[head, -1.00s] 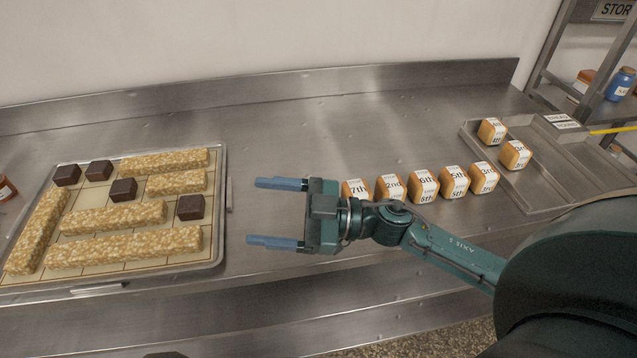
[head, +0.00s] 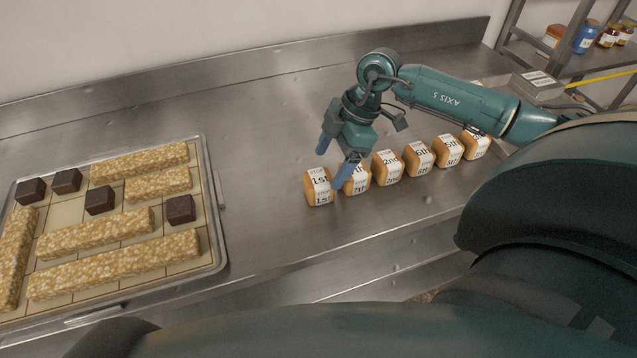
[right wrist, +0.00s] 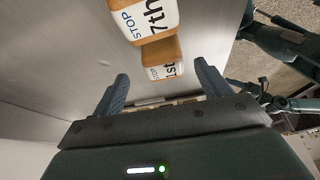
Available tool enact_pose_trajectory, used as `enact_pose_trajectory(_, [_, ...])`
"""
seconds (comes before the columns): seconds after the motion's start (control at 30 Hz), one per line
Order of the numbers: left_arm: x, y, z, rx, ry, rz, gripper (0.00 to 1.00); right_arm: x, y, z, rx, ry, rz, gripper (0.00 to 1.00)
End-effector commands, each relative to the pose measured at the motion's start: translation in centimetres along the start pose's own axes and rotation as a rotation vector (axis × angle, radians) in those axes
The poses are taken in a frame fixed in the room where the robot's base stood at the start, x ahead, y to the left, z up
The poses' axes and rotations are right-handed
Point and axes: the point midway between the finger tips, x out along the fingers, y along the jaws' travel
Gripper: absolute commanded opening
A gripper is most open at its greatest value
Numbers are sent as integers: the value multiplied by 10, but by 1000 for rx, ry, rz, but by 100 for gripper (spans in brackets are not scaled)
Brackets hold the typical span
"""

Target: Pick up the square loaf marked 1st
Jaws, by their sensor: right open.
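The square loaf marked 1st (head: 318,190) stands at the left end of a row of loaves on the steel counter. It has a brown crust and a white label. My right gripper (head: 333,164) is open and points down just above the loaves marked 1st and 7th. One finger overlaps the 7th loaf (head: 360,182) in the head view. In the right wrist view the 1st loaf (right wrist: 163,62) lies ahead of the open fingers, touching or very near the 7th loaf. Teal parts of mine show at that view's right; I cannot tell whether my left gripper is among them.
The row continues right with the 2nd loaf (head: 387,170) and several more, closely spaced. A tray (head: 218,235) with oat bars and dark cubes lies at left. The counter between tray and 1st loaf is clear. A shelf with jars (head: 586,38) stands at back right.

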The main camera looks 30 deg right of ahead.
Motion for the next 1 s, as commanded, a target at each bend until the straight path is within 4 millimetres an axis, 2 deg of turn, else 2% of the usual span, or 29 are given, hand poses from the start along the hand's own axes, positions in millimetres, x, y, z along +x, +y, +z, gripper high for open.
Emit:
enact_pose_trajectory(0.17, [-1,-2,-3,0,1,-5,72,12,-2,0,-1,2,-3,76])
enact_pose_trajectory(0.33, [-4,-5,-9,-3,1,-13,72,36,-5,0,1,2,-5,76])
enact_pose_trajectory(0.5, [-2,-8,-6,-9,-7,-23,72,56,-5,1,0,3,-2,76])
enact_pose_trajectory(0.77, [0,-7,-4,-13,-13,-23,72,60,-4,1,-2,2,0,76])
enact_pose_trajectory(1.0, [-1,-6,-5,-12,-9,-19,72,60,-4,1,-2,2,0,58])
